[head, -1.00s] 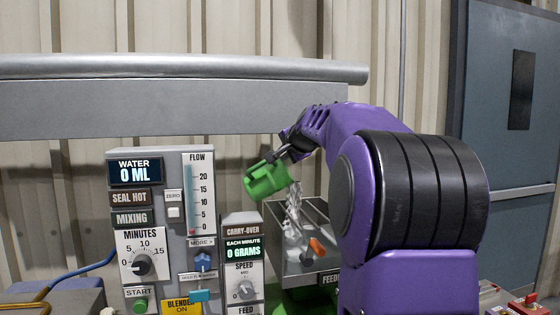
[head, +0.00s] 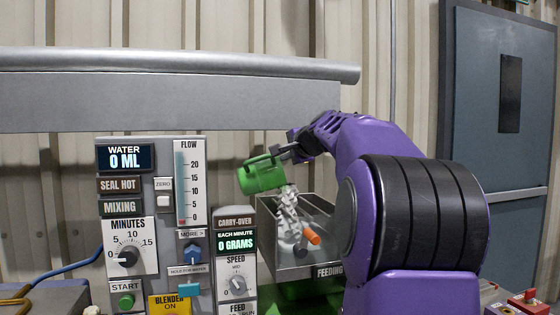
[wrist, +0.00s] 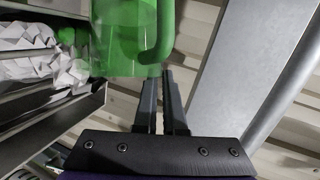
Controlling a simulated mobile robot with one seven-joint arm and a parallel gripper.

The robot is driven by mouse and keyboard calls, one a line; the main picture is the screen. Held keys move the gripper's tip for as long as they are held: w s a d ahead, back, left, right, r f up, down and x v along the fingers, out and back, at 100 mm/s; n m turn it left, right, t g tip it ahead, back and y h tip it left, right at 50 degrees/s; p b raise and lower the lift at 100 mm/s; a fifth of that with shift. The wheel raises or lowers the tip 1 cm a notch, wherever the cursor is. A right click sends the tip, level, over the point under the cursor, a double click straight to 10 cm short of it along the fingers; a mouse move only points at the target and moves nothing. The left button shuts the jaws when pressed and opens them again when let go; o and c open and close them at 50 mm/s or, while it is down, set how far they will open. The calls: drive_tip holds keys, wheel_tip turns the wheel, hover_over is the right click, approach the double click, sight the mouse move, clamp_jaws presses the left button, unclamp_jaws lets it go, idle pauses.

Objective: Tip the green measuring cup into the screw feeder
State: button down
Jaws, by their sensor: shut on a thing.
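The green measuring cup (head: 262,176) hangs in the air over the left end of the screw feeder's open grey trough (head: 322,208). The cup is tilted. White crumpled pieces (head: 288,215) show below its rim and down in the trough, beside an orange piece (head: 312,236). My gripper (head: 283,150) is shut on the cup's handle. In the wrist view the cup (wrist: 125,38) is at the top, its handle at the fingertips (wrist: 165,75), with white pieces (wrist: 30,55) in the trough at left. The inside of the cup is hidden.
A control panel (head: 150,225) with dials and readouts stands left of the trough, and a narrower feeder panel (head: 237,260) adjoins it. A grey beam (head: 180,95) runs across behind. A blue door (head: 500,130) is at right.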

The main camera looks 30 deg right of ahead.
drive_tip(key=shift+s+d+f+m+b, duration=0.25)
drive_tip(key=shift+d+f+m+b, duration=0.15)
drive_tip(key=shift+f+b, duration=0.15)
drive_tip(key=d+m+t, duration=0.1)
drive_tip(key=s+d+f+m+t, duration=0.1)
drive_tip(key=m, duration=0.1)
drive_tip(key=shift+s+d+f+y, duration=0.2)
drive_tip(key=shift+d+f+y, duration=0.1)
drive_tip(key=shift+y, duration=0.1)
idle(0.5)
drive_tip(key=shift+s+d+f+m+t, duration=0.25)
drive_tip(key=shift+d+m+t, duration=0.3)
drive_tip(key=shift+m, duration=0.35)
drive_tip(key=shift+a, duration=0.1)
drive_tip(key=shift+r+p, duration=0.1)
drive_tip(key=shift+p, duration=0.2)
